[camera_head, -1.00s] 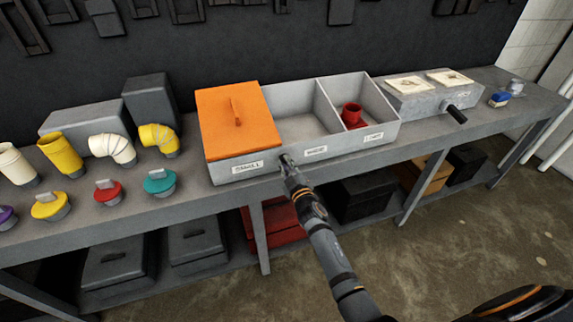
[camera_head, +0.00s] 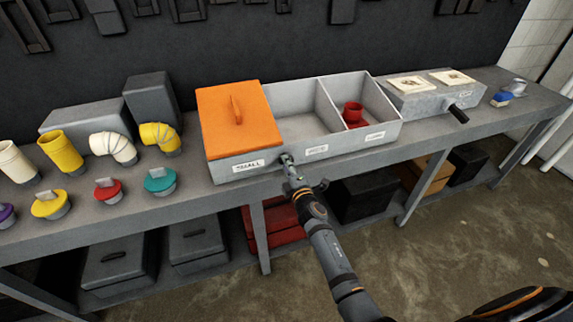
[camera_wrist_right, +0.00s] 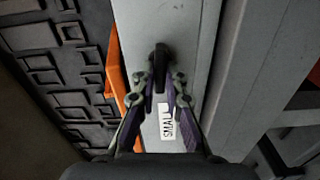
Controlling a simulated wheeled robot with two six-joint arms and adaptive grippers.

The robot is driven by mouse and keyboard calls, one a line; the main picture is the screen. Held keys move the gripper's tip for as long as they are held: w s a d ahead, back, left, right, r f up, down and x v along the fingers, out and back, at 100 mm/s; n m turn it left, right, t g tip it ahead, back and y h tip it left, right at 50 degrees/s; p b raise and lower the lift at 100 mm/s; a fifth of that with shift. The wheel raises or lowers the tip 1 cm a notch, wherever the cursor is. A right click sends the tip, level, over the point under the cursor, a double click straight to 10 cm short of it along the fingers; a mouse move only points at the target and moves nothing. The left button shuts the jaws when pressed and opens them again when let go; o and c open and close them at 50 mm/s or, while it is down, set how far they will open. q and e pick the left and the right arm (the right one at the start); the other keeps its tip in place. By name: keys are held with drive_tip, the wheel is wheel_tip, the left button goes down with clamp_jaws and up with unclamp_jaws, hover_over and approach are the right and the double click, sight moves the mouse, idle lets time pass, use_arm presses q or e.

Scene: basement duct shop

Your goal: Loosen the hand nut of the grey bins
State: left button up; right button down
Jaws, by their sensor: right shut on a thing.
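The grey bins (camera_head: 222,170) stand on the bench as one long box with three compartments. An orange lid (camera_head: 228,138) covers the left compartment, above the SMALL label; the other two are open. My right gripper (camera_head: 287,160) is at the front wall, just right of that label. In the right wrist view, the dark hand nut (camera_wrist_right: 160,56) sticks out from the grey wall between the fingertips of my right gripper (camera_wrist_right: 160,80), which are closed on it. In the head view the nut is hidden by the gripper. My left gripper is not in view.
A red fitting (camera_head: 352,112) sits in the right compartment. Yellow and white pipe elbows and coloured caps (camera_head: 160,181) stand to the left. Lidded boxes (camera_head: 116,262) fill the shelf below.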

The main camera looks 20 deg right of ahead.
drive_tip(key=shift+f+n, duration=0.1)
drive_tip(key=shift+n, duration=0.4)
drive_tip(key=c, duration=1.4)
unclamp_jaws()
drive_tip(key=s, duration=1.2)
drive_tip(key=shift+d, duration=0.2)
